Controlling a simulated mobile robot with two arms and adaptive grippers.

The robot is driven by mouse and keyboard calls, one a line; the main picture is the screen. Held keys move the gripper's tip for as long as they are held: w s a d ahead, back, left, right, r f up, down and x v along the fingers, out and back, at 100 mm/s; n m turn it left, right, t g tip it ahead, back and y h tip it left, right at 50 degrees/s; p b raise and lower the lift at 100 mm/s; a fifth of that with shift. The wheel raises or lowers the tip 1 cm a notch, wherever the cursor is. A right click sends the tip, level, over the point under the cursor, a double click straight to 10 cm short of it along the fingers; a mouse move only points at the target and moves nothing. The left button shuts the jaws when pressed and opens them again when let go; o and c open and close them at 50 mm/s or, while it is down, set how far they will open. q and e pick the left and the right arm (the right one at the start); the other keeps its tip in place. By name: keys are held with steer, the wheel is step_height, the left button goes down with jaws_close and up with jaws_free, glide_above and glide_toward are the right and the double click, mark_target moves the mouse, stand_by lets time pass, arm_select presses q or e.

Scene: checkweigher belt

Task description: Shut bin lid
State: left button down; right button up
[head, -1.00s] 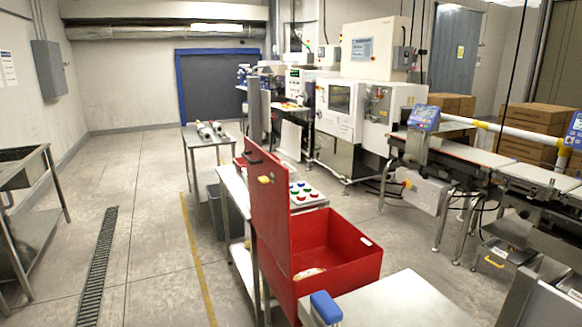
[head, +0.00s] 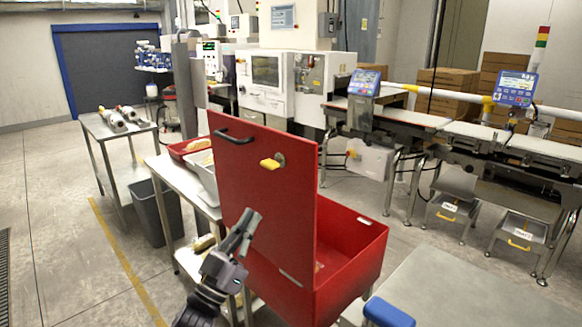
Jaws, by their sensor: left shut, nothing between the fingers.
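The red bin (head: 352,268) stands at the middle right of the head view. Its red lid (head: 262,208) is open and stands upright along the bin's left side. The lid has a black handle (head: 235,138) near its top and a yellow latch (head: 270,164) beside a round lock. The lid hides part of the bin's inside. My left gripper (head: 252,219) is shut and empty, in front of the lid's outer face at its lower left. I cannot tell whether it touches the lid. My right gripper is not in view.
A steel table (head: 440,290) with a blue block (head: 388,313) is at front right. A cart with trays (head: 200,175) stands behind the lid, with a grey waste bin (head: 156,212) to its left. The conveyor (head: 450,135) runs behind.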

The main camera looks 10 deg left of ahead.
mark_target(293, 151)
arm_select(q)
steer(key=s+d+r+m+g+h, duration=0.1)
steer(key=s+r+m+h, duration=0.1)
steer(key=r+h, duration=0.15)
steer(key=s+d+r+m+h, duration=0.1)
steer(key=s+r+m+h, duration=0.1)
steer(key=r, duration=0.3)
steer(key=w+d+r+p, duration=0.1)
steer(key=w+d+r, duration=0.1)
steer(key=w, duration=0.1)
steer(key=w+d+r+p, duration=0.1)
steer(key=w+d+r, duration=0.1)
steer(key=w+d+r+p, duration=0.1)
steer(key=w+d+r, duration=0.1)
steer(key=w, duration=0.1)
steer(key=shift+w+d+r+p, duration=0.15)
steer(key=shift+w+r+p, duration=0.05)
steer(key=shift+w+p, duration=0.2)
steer(key=shift+s, duration=0.1)
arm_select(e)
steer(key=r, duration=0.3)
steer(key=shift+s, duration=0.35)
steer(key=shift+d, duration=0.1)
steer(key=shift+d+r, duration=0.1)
